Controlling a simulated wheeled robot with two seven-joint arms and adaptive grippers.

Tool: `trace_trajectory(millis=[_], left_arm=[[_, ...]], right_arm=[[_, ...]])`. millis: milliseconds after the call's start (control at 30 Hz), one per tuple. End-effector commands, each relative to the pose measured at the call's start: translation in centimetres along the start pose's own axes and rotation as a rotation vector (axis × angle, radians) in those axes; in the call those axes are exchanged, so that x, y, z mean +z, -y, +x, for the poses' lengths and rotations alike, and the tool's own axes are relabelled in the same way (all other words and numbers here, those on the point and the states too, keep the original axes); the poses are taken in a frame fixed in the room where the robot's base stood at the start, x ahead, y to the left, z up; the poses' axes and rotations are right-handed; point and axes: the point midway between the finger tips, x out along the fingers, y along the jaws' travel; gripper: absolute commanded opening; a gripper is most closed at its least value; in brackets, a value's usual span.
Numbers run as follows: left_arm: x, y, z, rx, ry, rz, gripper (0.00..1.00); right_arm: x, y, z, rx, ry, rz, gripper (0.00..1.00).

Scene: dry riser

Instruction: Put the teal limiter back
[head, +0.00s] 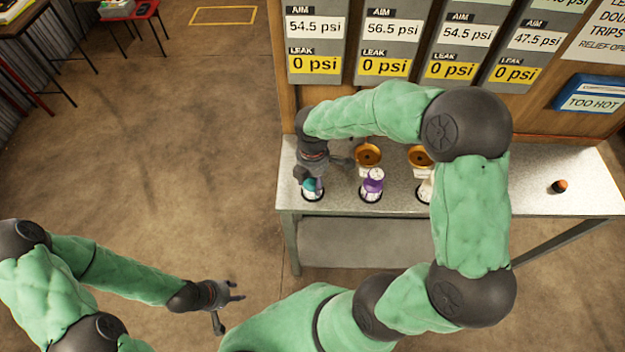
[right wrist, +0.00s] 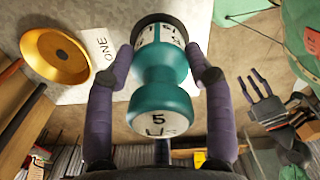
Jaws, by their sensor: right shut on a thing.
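The teal limiter (head: 313,185) is at the left end of the bench (head: 290,165), at a dark ring; whether it is fully seated I cannot tell. In the right wrist view the teal limiter (right wrist: 160,85) has a narrow waist and white number bands, one reading 5. My right gripper (head: 312,180) is shut around it, with a finger on each side (right wrist: 160,90). The dark ring (right wrist: 165,20) surrounds its far end. My left gripper (head: 230,303) is open and empty, low over the floor, away from the bench.
A purple limiter (head: 372,183) stands to the right, and a pale one (head: 425,189) is partly behind my right arm. Brass cups (head: 368,155) line the bench behind. A small orange-and-black object (head: 559,186) lies at the right. Gauge panels (head: 315,40) rise behind.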

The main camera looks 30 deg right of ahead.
Motion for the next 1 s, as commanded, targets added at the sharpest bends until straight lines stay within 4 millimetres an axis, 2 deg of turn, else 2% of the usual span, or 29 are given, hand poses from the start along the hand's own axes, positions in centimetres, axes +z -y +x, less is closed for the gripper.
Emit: trace_trajectory(millis=[333, 367, 433, 800, 1000], left_arm=[[0.0, 0.0, 0.1, 0.000, 0.000, 0.000, 0.40], [0.0, 0.0, 0.1, 0.000, 0.000, 0.000, 0.40], [0.0, 0.0, 0.1, 0.000, 0.000, 0.000, 0.40], [0.0, 0.0, 0.0, 0.000, 0.000, 0.000, 0.40], [0.0, -0.3, -0.7, 0.000, 0.000, 0.000, 0.40]], right_arm=[[0.0, -0.1, 0.2, 0.003, 0.000, 0.001, 0.07], [0.0, -0.1, 0.2, 0.002, 0.000, 0.000, 0.56], [0.0, -0.1, 0.2, 0.002, 0.000, 0.000, 0.76], [0.0, -0.1, 0.0, 0.003, 0.000, 0.000, 0.77], [0.0, -0.2, -2.2, 0.007, -0.001, 0.000, 0.77]])
